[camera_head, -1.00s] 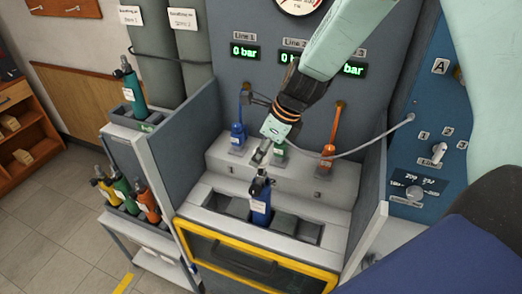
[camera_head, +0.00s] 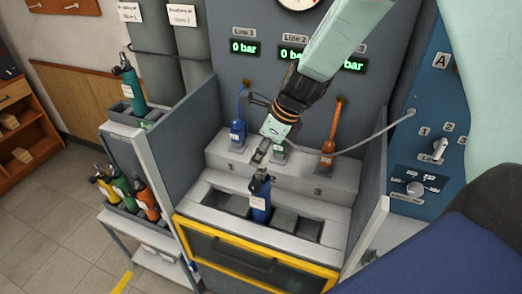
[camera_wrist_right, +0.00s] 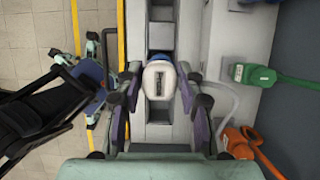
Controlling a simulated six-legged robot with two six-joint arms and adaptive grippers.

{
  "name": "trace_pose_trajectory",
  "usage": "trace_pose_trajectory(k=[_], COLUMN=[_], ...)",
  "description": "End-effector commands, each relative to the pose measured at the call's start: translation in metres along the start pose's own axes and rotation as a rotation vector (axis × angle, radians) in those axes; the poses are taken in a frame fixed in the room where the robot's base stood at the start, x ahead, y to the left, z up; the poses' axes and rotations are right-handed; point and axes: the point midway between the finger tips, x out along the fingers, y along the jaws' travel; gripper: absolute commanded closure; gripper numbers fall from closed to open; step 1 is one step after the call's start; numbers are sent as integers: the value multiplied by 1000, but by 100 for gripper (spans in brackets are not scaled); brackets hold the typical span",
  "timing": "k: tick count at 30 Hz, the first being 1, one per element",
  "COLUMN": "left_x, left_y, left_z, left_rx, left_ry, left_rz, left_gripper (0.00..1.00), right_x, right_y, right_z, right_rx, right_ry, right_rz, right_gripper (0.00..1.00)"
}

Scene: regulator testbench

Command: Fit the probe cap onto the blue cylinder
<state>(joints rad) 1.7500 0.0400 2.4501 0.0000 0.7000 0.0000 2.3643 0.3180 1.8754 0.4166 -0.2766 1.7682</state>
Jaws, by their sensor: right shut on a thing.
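The blue cylinder (camera_head: 260,205) stands upright in the front trough of the bench, with a dark valve top and a white label. My right gripper (camera_head: 261,153) is just above and behind its top in the head view. In the right wrist view, my right gripper (camera_wrist_right: 158,88) is shut on the white probe cap (camera_wrist_right: 158,78), which has a dark slot on its face. The cap is not clearly visible in the head view. The cylinder is mostly hidden in the wrist view, and I cannot tell whether the cap touches it.
A grey cable (camera_head: 375,143) runs to the blue panel at right. Blue (camera_head: 237,135), green (camera_head: 279,150) and orange (camera_head: 327,152) connectors sit on the bench's back step. A yellow-framed door (camera_head: 255,262) is in front; grey side walls flank the bench.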

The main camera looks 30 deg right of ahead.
Motion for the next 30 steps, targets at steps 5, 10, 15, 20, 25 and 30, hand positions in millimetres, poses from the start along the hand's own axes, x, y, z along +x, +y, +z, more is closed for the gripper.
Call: trace_pose_trajectory(k=[5,10,15,20,25,30], left_x=[2,4,6,7,9,10], left_y=[0,0,0,0,0,0], left_z=[0,0,0,0,0,0], left_rx=[0,0,0,0,0,0], left_ry=[0,0,0,0,0,0], left_rz=[0,0,0,0,0,0], left_gripper=[42,42,42,42,42,42], right_x=[3,5,7,9,11,13], right_y=[0,0,0,0,0,0], right_z=[-1,-2,-3,-4,-5,-6], right_rx=[0,0,-1,-1,-1,-1], right_ry=[0,0,0,0,0,0], right_rz=[0,0,0,0,0,0], right_gripper=[96,96,96,96,96,96])
